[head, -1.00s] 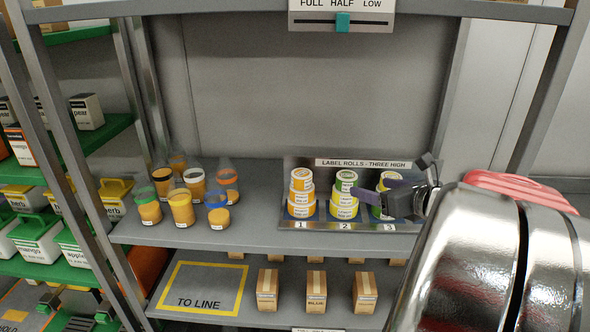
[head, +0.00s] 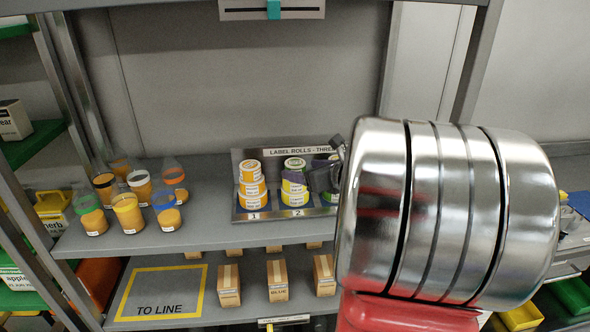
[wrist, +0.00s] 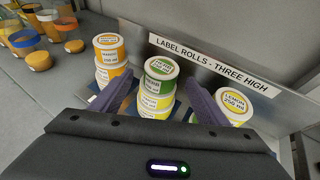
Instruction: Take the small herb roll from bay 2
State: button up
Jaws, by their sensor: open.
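The small herb roll (wrist: 161,69), green with a white top, is the top roll of the bay 2 stack. In the wrist view it sits on yellow rolls (wrist: 154,104). In the head view the herb roll (head: 294,164) stands above the bay 2 label, partly covered by my gripper. My gripper (wrist: 158,82) is open, its two purple fingers on either side of the bay 2 stack. Nothing is held between them. Whether the fingers touch the rolls I cannot tell. In the head view my gripper (head: 312,177) is at the right of the stack.
An orange stack (wrist: 110,55) is in bay 1, close to the left finger. A lemon roll (wrist: 233,102) tops bay 3, close to the right finger. The sign panel (wrist: 218,60) rises behind. Orange-filled cups (head: 128,212) stand at the shelf's left; bare shelf lies between.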

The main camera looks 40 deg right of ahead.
aim_at(295, 168)
jog(key=shift+x, duration=2.6)
jog(key=shift+d, duration=0.1)
jog(key=shift+s, duration=0.1)
jog(key=shift+c, duration=0.3)
jog(key=c, duration=1.1)
jog(key=shift+c, duration=0.2)
notch_tip(295, 168, up, 10)
jog(key=shift+r, duration=0.1)
